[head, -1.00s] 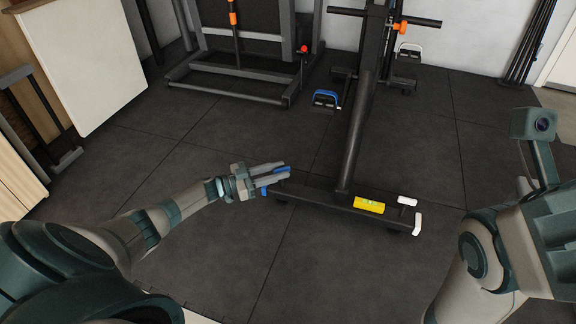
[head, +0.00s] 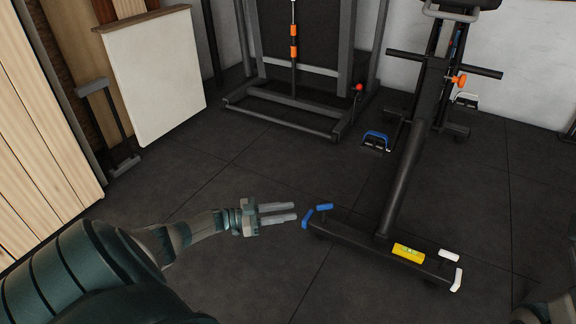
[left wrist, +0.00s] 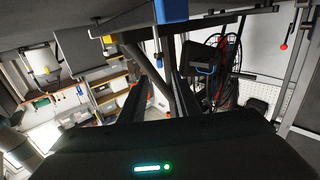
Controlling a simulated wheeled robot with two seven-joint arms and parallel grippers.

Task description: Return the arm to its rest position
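My left arm comes in from the lower left of the head view and reaches over the dark floor. Its gripper (head: 294,212) points right, with two grey fingers parallel and a narrow gap between them. Nothing shows between the fingers. The fingertips lie just left of the blue end pieces (head: 324,207) on the foot bar of an exercise machine, apart from them in the picture.
The exercise machine (head: 402,190) stands at the right, with a yellow block (head: 408,253) and white end pieces (head: 449,256) on its foot bar. A black rack (head: 283,118) stands at the back. A white board (head: 153,75) leans at left. Dark floor (head: 190,170) between is clear.

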